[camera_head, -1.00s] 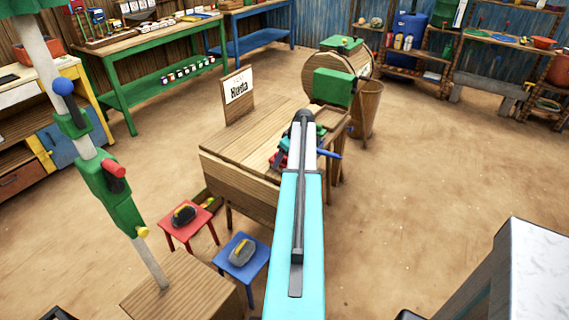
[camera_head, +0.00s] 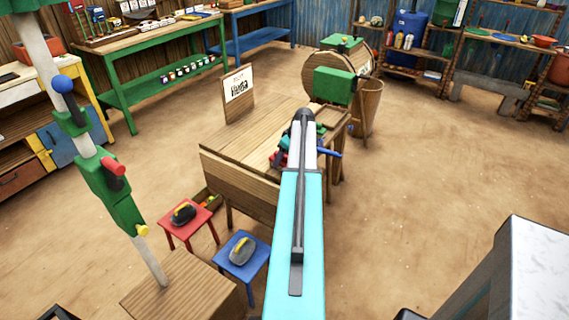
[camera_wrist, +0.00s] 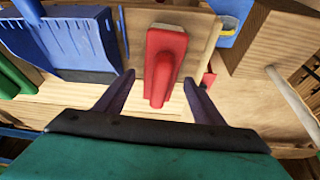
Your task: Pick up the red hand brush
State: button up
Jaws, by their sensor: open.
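The red hand brush (camera_wrist: 164,62) shows in the middle of the wrist view, with a wide block at the top and a narrower handle pointing down toward me. My gripper (camera_wrist: 163,84) is open, with one dark finger on each side of the brush's handle. The fingers look apart from the handle; whether their height matches it I cannot tell. In the head view my gripper is largely hidden behind my light blue arm, over the wooden table (camera_head: 235,152).
In the wrist view, a blue dustpan (camera_wrist: 62,42) lies left of the brush, with green cylinders (camera_wrist: 14,78) beyond it. A wooden box (camera_wrist: 276,40) is at the right. Red (camera_head: 186,228) and blue (camera_head: 243,262) stools stand before the table. Open floor lies to the right.

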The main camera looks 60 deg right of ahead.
jog(key=shift+f, duration=0.15)
dwell(0.3)
jog(key=c, duration=1.3)
jog(key=shift+o, duration=0.2)
jog(key=shift+r, duration=1)
jog(key=shift+b+v, duration=0.65)
jog(key=shift+v, duration=0.45)
jog(key=s+a+r+b, duration=0.1)
jog(key=s+a+b, duration=0.2)
jog(key=s, duration=1.1)
jog(key=shift+s+a+r, duration=0.25)
jog(key=shift+a+r, duration=0.05)
jog(key=shift+a, duration=0.35)
